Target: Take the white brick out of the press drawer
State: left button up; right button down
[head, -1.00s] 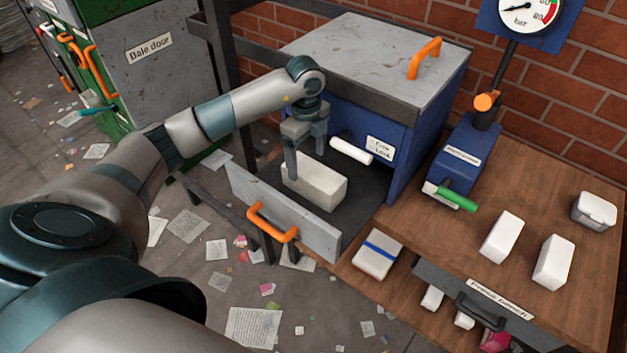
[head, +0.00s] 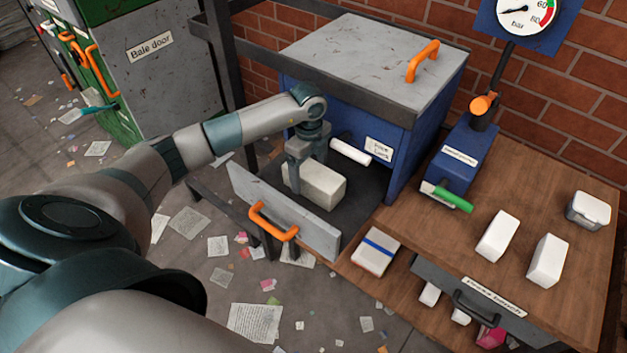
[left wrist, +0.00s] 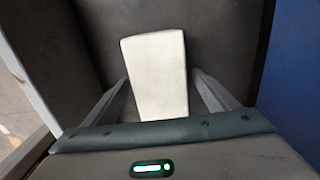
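The white brick (head: 318,186) lies on the dark floor of the pulled-out press drawer, whose grey front (head: 285,213) has an orange handle. My left gripper (head: 307,168) points down at the brick's back-left end, lowered around it. In the left wrist view the brick (left wrist: 158,75) shows between the two fingers (left wrist: 161,78). A narrow gap shows at the right finger; the left finger is very close to the brick, and contact cannot be told. The gripper looks open. My right gripper is not in view.
The blue press housing (head: 400,140) stands behind and right of the drawer. A white roller-like bar (head: 350,152) sits near the drawer's back. On the wooden bench (head: 540,235) stand two white blocks and a lidded tin (head: 588,210). A blue-striped block (head: 376,252) lies nearer.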

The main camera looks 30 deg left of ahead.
pick_arm(q)
jog(key=c, duration=1.3)
jog(key=shift+c, duration=0.2)
jog(key=shift+o, duration=0.2)
jog(key=shift+r, duration=0.2)
jog(key=shift+r+p, duration=0.55)
jog(key=shift+p, duration=0.05)
jog(key=s+p, duration=0.1)
jog(key=s+r+p, duration=0.1)
jog(key=s+p, duration=0.1)
jog(key=s, duration=0.1)
jog(key=shift+d+r, duration=0.15)
jog(key=shift+d, duration=0.1)
notch_tip(320, 180, up, 12)
jog(key=p, duration=0.8)
jog(key=shift+r+p, duration=0.15)
jog(key=shift+p, duration=0.15)
